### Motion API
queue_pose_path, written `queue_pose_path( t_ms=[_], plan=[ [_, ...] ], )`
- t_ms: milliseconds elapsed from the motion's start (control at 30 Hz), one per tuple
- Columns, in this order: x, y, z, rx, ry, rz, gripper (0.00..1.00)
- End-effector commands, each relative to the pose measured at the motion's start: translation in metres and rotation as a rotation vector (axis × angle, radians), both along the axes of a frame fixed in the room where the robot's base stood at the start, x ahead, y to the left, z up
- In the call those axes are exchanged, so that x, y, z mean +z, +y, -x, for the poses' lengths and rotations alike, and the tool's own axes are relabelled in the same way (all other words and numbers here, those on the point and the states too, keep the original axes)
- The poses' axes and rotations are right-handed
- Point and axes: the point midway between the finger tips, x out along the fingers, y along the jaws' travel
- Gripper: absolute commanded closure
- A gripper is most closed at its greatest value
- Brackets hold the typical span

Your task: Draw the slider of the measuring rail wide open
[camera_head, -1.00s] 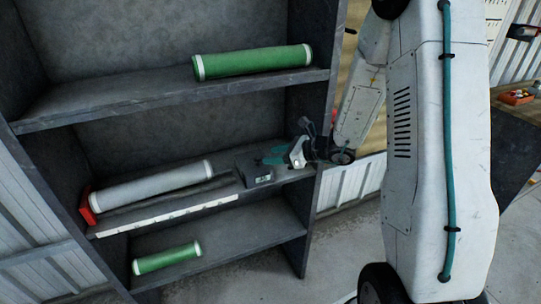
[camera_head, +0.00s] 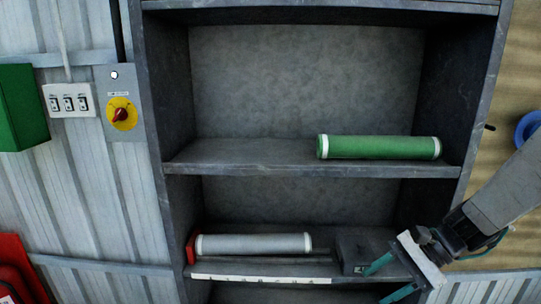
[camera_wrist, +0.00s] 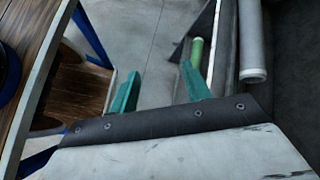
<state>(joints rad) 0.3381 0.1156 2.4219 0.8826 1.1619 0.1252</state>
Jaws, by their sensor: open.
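The measuring rail (camera_head: 262,279) runs along the front of a lower shelf in the head view, with a white marked strip and a red stop (camera_head: 191,246) at its left end. Its slider (camera_head: 352,247) is a dark grey block towards the right. A pale grey roll (camera_head: 253,244) lies between stop and slider, with a small gap before the slider. My gripper (camera_head: 381,281) is open in front of and right of the slider, its teal fingers pointing left. The wrist view shows my gripper (camera_wrist: 160,74) with nothing between the fingers; the slider is not discernible there.
A green roll (camera_head: 380,147) lies on the shelf above. The rack's right upright (camera_head: 478,110) stands close to my arm. A switch panel (camera_head: 121,103) is on the wall at left. The wrist view shows open floor (camera_wrist: 150,30) and a wooden-topped table (camera_wrist: 85,80).

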Motion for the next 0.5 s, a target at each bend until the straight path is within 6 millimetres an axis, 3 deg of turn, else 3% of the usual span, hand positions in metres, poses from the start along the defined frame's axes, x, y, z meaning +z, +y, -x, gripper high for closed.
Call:
queue_pose_path(
  t_ms=[200, 500],
  plan=[
    [0.038, -0.005, 0.074, 0.442, -0.161, 0.271, 0.52],
    [0.084, -0.037, 0.139, 0.860, -0.352, 0.650, 0.52]
  ],
)
